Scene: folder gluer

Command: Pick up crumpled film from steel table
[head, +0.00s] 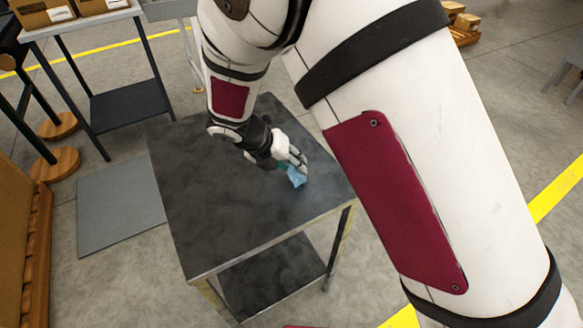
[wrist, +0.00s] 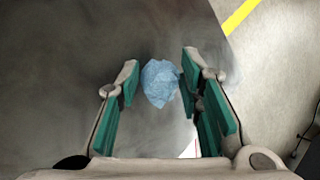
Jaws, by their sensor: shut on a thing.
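The crumpled film (head: 297,178) is a small light-blue wad at my gripper's tips, over the right part of the dark steel table (head: 215,235). In the wrist view the film (wrist: 160,83) sits between the two green-padded fingers. My gripper (head: 291,168) is shut on it; in the wrist view my gripper (wrist: 159,85) has the right finger against the film and the left finger close to its other side. I cannot tell whether the film touches the tabletop or is just above it. The rest of the tabletop is bare.
A second table (head: 80,25) with cardboard boxes (head: 45,12) stands at the back left. A grey mat (head: 115,205) lies on the floor left of the steel table. Brown stacked material (head: 22,215) stands at the left edge. Yellow floor lines (head: 560,190) run at the right.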

